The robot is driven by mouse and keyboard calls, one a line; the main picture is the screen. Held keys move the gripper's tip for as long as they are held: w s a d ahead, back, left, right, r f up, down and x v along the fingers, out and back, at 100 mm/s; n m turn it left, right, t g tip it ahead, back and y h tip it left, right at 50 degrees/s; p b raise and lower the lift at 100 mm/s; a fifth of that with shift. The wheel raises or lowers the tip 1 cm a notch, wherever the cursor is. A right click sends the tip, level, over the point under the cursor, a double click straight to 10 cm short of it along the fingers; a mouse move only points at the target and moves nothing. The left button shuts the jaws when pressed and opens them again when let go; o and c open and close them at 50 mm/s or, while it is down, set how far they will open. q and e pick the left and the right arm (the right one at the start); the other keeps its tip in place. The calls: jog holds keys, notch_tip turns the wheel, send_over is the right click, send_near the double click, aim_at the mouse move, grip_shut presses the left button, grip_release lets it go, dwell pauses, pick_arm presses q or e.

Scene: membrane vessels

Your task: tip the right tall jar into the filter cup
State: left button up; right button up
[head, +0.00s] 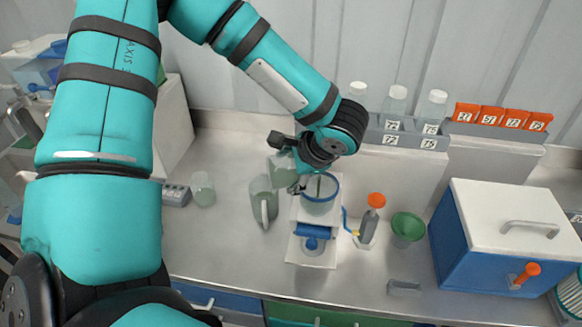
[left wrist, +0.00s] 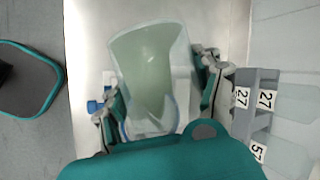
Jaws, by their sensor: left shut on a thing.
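The tall jar (head: 283,171) is translucent with a greenish tint. My left gripper (head: 286,164) is shut on it and holds it raised at the upper left of the filter cup. In the left wrist view the jar (left wrist: 152,70) sits between both fingers of the gripper (left wrist: 160,105), its wide end away from the palm. The filter cup (head: 320,194), clear with a blue rim, stands on a white stand. The jar looks tilted, its lower right side close to the rim; I cannot tell if they touch. A thin greenish streak shows inside the cup. My right gripper is out of view.
A second jar with a handle (head: 263,206) stands left of the stand (head: 299,246), and a small jar (head: 203,189) further left. An orange-topped device (head: 370,222), a green funnel (head: 407,228) and a blue box (head: 505,235) are at right. Bottles line the back.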

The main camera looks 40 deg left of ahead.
pick_arm(q)
jog(key=shift+r+y, duration=0.25)
jog(key=shift+y, duration=0.05)
jog(key=shift+w+d+g, duration=0.1)
jog(key=shift+g, duration=0.3)
jog(key=shift+w+r+m+y, duration=0.1)
jog(key=shift+r+m+y, duration=0.2)
jog(key=shift+y, duration=0.1)
jog(key=shift+d+g+b, duration=0.1)
jog(key=shift+g+b, duration=0.2)
jog(key=shift+g, duration=0.1)
jog(key=shift+w+d+r+g+y+b, duration=0.15)
jog(key=shift+r+g+y+b, duration=0.2)
jog(key=shift+y, duration=0.25)
jog(key=shift+r+m, duration=0.1)
jog(key=shift+m, duration=0.2)
